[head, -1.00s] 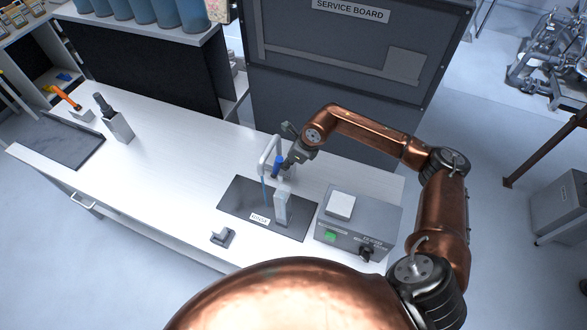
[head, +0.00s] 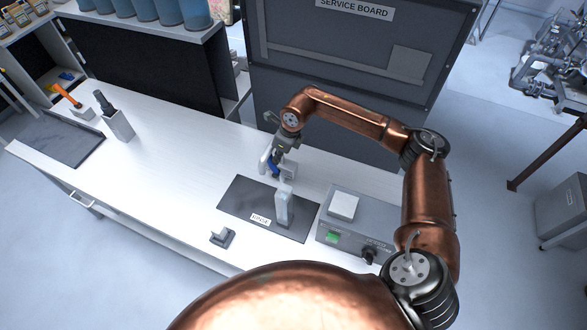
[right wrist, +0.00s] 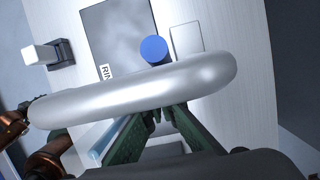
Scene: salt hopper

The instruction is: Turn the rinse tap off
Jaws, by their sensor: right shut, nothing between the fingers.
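The rinse tap (head: 265,160) has a pale pipe and stands at the back edge of the dark mat labelled RINSE (head: 240,190). Its blue handle (head: 274,171) is tilted beside the pipe, partly covered by my gripper. No blue stream shows under the spout in the head view. In the right wrist view the thick pipe (right wrist: 130,95) crosses in front of my fingers, with a round blue end (right wrist: 153,50) beyond it. My right gripper (head: 277,160) is shut and empty, close against the tap; contact is unclear. My left gripper is out of view.
A grey upright block (head: 283,207) stands on the mat. A control box (head: 350,236) with a green button and black knob is to the right. A small dark holder (head: 222,237) lies in front. The bench left of the mat is clear up to a grey holder (head: 119,126).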

